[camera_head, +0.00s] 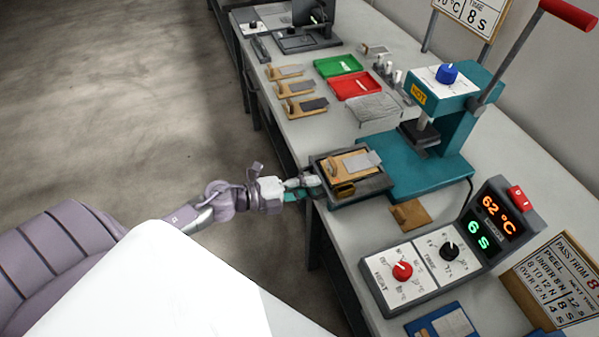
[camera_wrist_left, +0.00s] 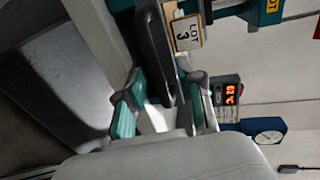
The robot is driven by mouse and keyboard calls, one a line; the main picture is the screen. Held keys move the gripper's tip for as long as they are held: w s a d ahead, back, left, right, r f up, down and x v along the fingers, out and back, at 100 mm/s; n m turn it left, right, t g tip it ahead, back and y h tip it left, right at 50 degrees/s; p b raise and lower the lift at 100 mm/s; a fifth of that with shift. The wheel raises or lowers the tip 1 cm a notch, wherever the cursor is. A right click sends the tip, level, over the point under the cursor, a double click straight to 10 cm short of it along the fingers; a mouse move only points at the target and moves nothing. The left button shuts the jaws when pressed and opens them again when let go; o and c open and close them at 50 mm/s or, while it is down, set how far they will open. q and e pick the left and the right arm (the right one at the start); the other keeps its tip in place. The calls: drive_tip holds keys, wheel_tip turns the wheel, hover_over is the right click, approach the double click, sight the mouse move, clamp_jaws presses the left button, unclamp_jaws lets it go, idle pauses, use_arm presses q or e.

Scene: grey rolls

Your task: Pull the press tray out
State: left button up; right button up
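The press (camera_head: 430,180) is teal, with a raised red-handled lever and a dark pressing head. The dark press tray (camera_head: 372,194) sits at the left of the press base, out from under the head, near the table's front edge. It carries a wooden board (camera_head: 337,169) with a grey strip on it. My left gripper (camera_head: 308,187) is at the tray's near left side. In the left wrist view the fingers (camera_wrist_left: 165,90) stand on either side of a dark part at the tray's edge; the grip itself is unclear. My right gripper is not in view.
A control box (camera_head: 445,250) with lit displays stands to the right of the tray. A small brown piece (camera_head: 410,214) lies between them. Green (camera_head: 338,66) and red (camera_head: 354,85) trays and several boards lie farther back. Open floor lies left of the table.

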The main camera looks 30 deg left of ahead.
use_arm(q)
drive_tip(key=v, duration=1.2)
drive_tip(key=shift+f, duration=0.1)
drive_tip(key=s+a+f+n+y, duration=0.1)
drive_tip(key=a+f+n+y, duration=0.4)
drive_tip(key=f, duration=0.4)
drive_tip(key=s+a+f+n+y, duration=0.1)
drive_tip(key=a+f+n+y, duration=0.2)
drive_tip(key=f+n, duration=0.55)
drive_tip(key=s+d+f+n+g+y, duration=0.1)
drive_tip(key=s+f+n+g, duration=0.1)
drive_tip(key=s+f, duration=0.5)
drive_tip(key=s+d+f+n+g+y, duration=0.1)
drive_tip(key=s+d+f+n+g, duration=0.15)
drive_tip(key=f, duration=0.85)
drive_tip(key=s+d+f+n+g, duration=0.2)
drive_tip(key=s+d+f, duration=0.4)
drive_tip(key=s, duration=0.3)
drive_tip(key=s+d+f+n+g, duration=0.3)
drive_tip(key=s+d+f, duration=0.3)
drive_tip(key=s, duration=0.3)
drive_tip(key=shift+s+d+f+g, duration=0.25)
drive_tip(key=shift+d+g, duration=0.25)
drive_tip(key=shift+g, duration=0.35)
